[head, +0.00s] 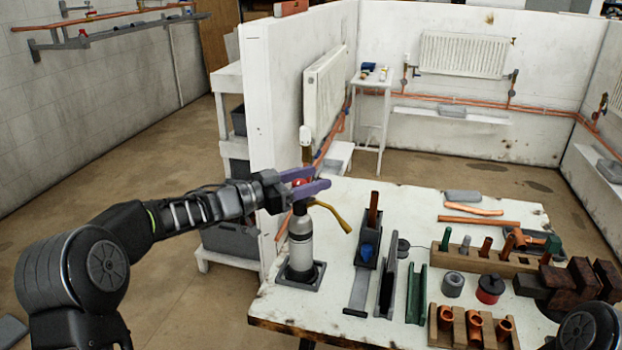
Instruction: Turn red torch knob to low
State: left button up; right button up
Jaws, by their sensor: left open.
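The torch (301,246) stands upright on a dark square base at the left end of the white workbench. Its body is a pale grey cylinder, and a brass-coloured burner tube (333,214) reaches out to the right from its top. The red knob (299,183) shows at the top of the torch, partly hidden by my purple fingers. My left gripper (308,182) is open, with its two fingers around or beside the knob; contact cannot be told. The knob's setting is too small to read. My right gripper is not in view.
On the workbench (420,220), right of the torch, stand a narrow holder with a blue item (367,252), metal channels, a wooden rack (480,262) and copper fittings. A white partition wall (262,120) rises behind the torch.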

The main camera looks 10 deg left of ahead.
pick_arm(q)
jog(key=shift+c, duration=0.2)
grip_shut()
dwell(0.5)
